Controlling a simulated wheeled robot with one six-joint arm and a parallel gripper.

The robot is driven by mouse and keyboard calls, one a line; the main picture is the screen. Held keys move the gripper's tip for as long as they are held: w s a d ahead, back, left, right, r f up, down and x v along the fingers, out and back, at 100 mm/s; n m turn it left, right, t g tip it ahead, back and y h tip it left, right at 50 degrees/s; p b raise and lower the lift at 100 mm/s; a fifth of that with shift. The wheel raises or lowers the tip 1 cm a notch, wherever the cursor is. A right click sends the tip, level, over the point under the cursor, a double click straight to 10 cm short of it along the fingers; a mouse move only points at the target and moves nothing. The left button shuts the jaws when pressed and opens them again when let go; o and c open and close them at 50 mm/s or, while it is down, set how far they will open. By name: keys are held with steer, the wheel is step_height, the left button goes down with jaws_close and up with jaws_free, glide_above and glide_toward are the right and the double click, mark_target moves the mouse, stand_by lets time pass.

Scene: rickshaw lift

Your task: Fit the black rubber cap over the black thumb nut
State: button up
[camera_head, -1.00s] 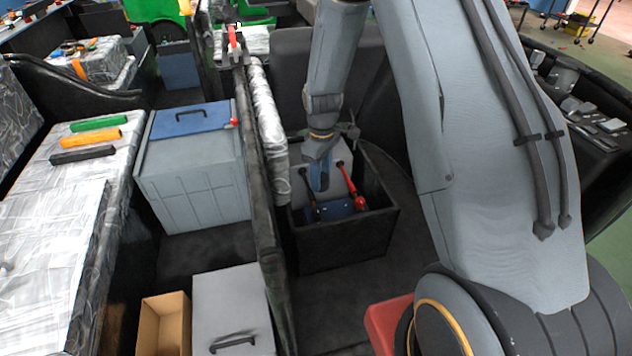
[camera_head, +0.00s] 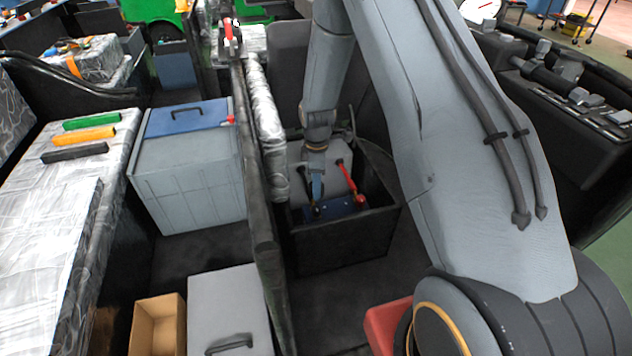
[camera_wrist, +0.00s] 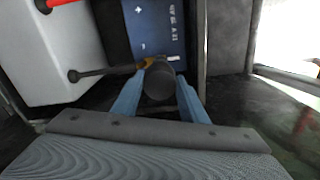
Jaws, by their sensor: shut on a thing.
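In the wrist view the blue fingers of my gripper (camera_wrist: 160,95) are closed around a dark round piece that looks like the black rubber cap (camera_wrist: 158,82). It sits right over a brass-coloured terminal clamp on a black cable (camera_wrist: 105,72), by the edge of the blue battery (camera_wrist: 165,28). The black thumb nut cannot be made out; the cap and fingers cover that spot. I cannot tell whether the cap touches it. In the head view my gripper (camera_head: 316,190) points down into the black battery box, at the left end of the blue battery (camera_head: 342,207).
A red cable with a red terminal cover (camera_head: 360,197) is at the battery's right end. The black box wall (camera_head: 345,240) surrounds the battery, and a pale grey block (camera_wrist: 50,55) stands beside it. A padded rail (camera_head: 268,125) runs along the left.

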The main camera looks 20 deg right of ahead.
steer(key=b, duration=0.3)
glide_above(317, 206)
steer(key=shift+s+a+f, duration=0.1)
steer(key=shift+s+f, duration=0.05)
steer(key=shift+f, duration=2.5)
steer(key=shift+f+b, duration=0.85)
steer(key=shift+f, duration=1.25)
steer(key=o, duration=1.1)
steer(key=shift+r, duration=0.4)
step_height(317, 206, up, 6)
steer(key=shift+f, duration=0.1)
steer(key=shift+s+r, duration=0.1)
steer(key=shift+r, duration=0.55)
